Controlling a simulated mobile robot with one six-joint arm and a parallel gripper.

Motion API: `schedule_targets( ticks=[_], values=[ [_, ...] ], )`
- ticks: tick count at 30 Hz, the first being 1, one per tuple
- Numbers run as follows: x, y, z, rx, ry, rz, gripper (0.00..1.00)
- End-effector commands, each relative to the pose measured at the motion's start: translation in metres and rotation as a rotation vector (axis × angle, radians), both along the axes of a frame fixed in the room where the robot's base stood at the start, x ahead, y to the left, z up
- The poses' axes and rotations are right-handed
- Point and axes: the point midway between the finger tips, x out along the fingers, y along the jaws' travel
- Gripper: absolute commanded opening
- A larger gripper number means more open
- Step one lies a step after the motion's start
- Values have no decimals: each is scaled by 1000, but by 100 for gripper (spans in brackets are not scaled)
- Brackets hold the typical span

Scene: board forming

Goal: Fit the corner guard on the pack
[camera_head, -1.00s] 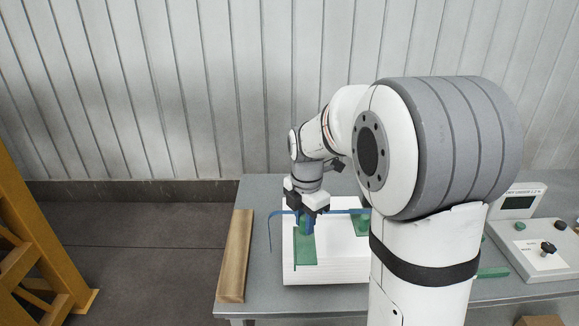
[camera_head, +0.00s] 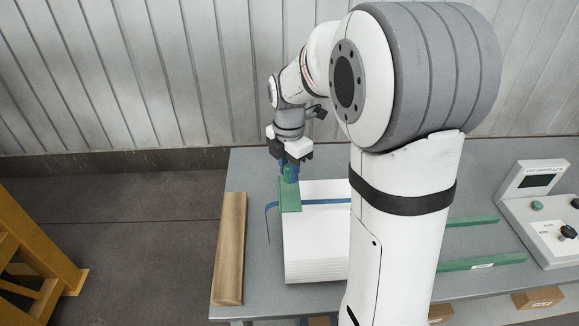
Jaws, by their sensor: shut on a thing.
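The pack (camera_head: 315,245) is a white stack of sheets on the grey table. A blue strap (camera_head: 327,201) runs across its top, and its loose end hangs past the left edge. My gripper (camera_head: 290,172) is shut on the green knob of a flat green corner guard (camera_head: 290,201). The guard is at the pack's back left, along the left top edge, and it hides part of the strap. I cannot tell whether the guard touches the pack or hovers just above it. My arm hides the pack's right side.
A wooden bar (camera_head: 230,250) lies left of the pack. Two green strips (camera_head: 482,262) lie on the table (camera_head: 470,242) right of my arm. A control box (camera_head: 545,210) with a screen stands at the far right. Cardboard boxes (camera_head: 538,298) are low at the front right.

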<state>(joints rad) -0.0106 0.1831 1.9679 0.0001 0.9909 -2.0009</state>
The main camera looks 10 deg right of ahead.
Motion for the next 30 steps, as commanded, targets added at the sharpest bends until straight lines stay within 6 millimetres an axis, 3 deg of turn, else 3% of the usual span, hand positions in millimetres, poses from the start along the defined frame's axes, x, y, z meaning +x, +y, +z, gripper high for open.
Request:
schedule_targets(
  ticks=[8,30],
  values=[
    [1,-3,-11,0,1,0,0],
    [1,-2,-78,1,0,3,0]
  ],
)
